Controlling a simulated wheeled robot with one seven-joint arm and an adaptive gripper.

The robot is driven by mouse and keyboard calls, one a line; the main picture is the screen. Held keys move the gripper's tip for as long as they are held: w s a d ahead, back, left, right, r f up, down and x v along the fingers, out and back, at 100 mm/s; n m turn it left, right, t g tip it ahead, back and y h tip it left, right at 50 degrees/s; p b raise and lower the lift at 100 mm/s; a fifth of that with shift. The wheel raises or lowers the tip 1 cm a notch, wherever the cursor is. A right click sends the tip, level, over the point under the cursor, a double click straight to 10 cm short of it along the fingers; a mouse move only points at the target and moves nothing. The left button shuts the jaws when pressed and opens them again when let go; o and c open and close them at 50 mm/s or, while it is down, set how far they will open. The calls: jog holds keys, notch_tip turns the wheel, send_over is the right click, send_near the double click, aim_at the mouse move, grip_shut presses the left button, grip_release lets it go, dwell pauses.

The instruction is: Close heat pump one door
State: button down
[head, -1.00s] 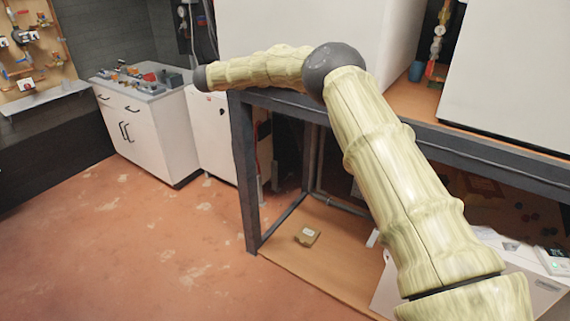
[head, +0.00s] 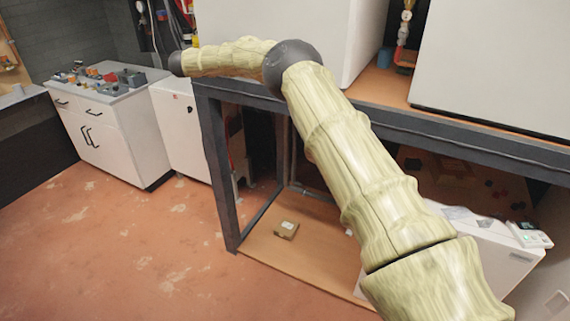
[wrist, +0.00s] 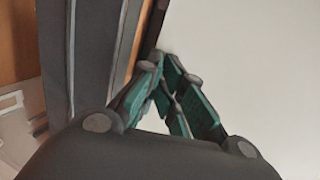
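Two large white cabinet bodies stand on a dark metal-framed bench in the head view, a left one (head: 300,30) and a right one (head: 490,70). I cannot tell which is heat pump one, and no door is clearly recognisable. My arm reaches up and left across the left cabinet's lower part, and its far end hides my gripper in the head view. In the wrist view my gripper (wrist: 168,78) has its teal fingers drawn together, with nothing visible between the tips. A broad pale panel (wrist: 260,70) fills the right side, close to the fingers; contact is unclear.
The bench's dark frame (head: 218,170) has a leg left of my arm and a wooden lower shelf (head: 300,255) with a small box (head: 286,230). A white drawer cabinet (head: 115,130) stands at the left. Open reddish floor (head: 110,240) lies in front of it.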

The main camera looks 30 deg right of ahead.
jog(key=shift+d+r, duration=0.25)
jog(key=shift+d, duration=0.1)
